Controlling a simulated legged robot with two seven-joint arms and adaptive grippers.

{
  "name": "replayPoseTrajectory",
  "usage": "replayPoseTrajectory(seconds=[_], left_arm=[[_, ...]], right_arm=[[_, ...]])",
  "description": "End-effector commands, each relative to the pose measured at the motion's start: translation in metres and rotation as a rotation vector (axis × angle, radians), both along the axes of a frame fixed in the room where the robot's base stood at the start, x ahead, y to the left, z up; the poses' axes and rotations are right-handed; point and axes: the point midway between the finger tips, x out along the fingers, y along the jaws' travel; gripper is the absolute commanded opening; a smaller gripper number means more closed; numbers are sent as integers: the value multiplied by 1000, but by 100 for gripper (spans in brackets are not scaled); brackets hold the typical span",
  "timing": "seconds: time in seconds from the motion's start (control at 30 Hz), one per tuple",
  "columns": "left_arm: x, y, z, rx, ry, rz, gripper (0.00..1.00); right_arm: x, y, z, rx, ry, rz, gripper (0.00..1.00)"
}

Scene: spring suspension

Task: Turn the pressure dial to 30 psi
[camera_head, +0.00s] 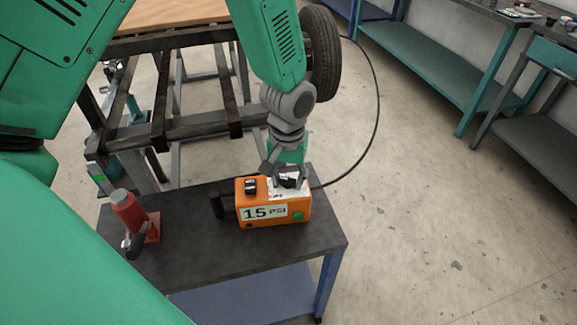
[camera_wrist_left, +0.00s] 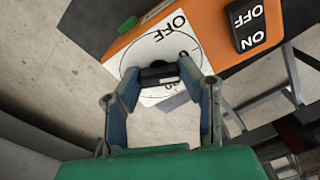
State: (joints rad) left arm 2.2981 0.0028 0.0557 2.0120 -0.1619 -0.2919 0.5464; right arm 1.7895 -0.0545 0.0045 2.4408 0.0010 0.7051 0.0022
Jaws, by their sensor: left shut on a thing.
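The orange pressure unit (camera_head: 248,219) stands on the dark table, and its front display reads 15 PSI. On its top is a white dial plate (camera_wrist_left: 148,48) marked OFF, partly hidden by my fingers. The black dial knob (camera_wrist_left: 158,75) is between the fingertips of my left gripper (camera_wrist_left: 160,80). In the head view my left gripper (camera_head: 289,178) reaches down onto the unit's top and is shut on the knob. A black ON/OFF rocker switch (camera_wrist_left: 249,22) sits beside the dial plate. My right gripper is not in view.
A red bottle jack (camera_head: 130,212) stands at the left of the dark table (camera_head: 200,258). A black hose (camera_head: 375,110) runs from the unit toward a tire (camera_head: 324,55). A metal frame stands behind. The floor at right is clear.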

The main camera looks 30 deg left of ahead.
Motion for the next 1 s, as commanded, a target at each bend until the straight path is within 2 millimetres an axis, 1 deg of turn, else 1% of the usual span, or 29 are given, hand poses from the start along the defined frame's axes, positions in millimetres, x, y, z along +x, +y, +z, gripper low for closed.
replayPoseTrajectory(seconds=[0.03,0.1,0.27,1.0], left_arm=[[0,0,5,-1,2,-40,4],[0,0,3,0,0,-75,4],[1,0,0,0,-1,-79,4],[1,0,0,0,-1,-76,4]], right_arm=[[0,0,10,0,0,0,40],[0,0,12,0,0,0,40],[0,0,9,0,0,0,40],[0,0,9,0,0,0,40]])
